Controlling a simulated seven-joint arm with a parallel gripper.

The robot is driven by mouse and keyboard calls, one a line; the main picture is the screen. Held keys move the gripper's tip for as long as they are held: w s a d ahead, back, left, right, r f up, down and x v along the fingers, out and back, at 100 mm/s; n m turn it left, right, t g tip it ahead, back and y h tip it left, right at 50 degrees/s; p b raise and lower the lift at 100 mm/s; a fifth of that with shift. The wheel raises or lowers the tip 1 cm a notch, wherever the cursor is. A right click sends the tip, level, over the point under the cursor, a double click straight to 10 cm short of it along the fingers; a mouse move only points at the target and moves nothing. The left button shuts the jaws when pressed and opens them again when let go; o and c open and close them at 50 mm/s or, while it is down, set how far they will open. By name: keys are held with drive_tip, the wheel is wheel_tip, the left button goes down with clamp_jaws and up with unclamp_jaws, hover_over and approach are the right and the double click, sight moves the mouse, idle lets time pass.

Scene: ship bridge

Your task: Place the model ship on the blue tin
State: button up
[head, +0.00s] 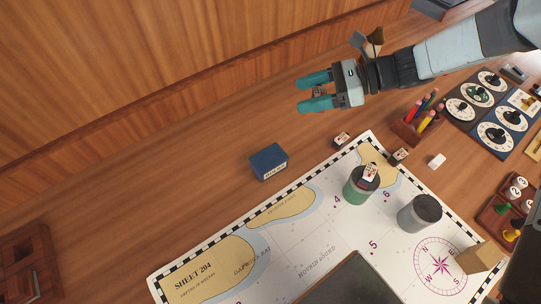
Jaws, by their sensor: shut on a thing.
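The blue tin (268,161), a small dark blue box with a white label on its front, stands on the bare wooden desk left of the chart's upper edge. My gripper (316,91) is above and to the right of it in the picture, pointing left, with teal fingertips a little apart. The top of the tin looks bare.
A sea chart (330,215) carries a green can (361,190) with a small marked block on top, and a grey can (419,214). Small blocks (342,138) lie near the chart's edge. A pencil holder (417,129) and dial panel (493,112) stand right. Desk around the tin is clear.

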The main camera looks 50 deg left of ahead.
drive_tip(key=s+a+n+g+h, duration=0.2)
drive_tip(key=s+n+h, duration=0.1)
drive_tip(key=s, duration=0.9)
hover_over(261, 159)
wheel_tip(261, 159, down, 10)
drive_tip(key=shift+f, duration=2.4)
drive_tip(key=shift+f, duration=0.1)
drive_tip(key=o, duration=1)
drive_tip(key=shift+o, duration=0.2)
drive_tip(key=v, duration=1.2)
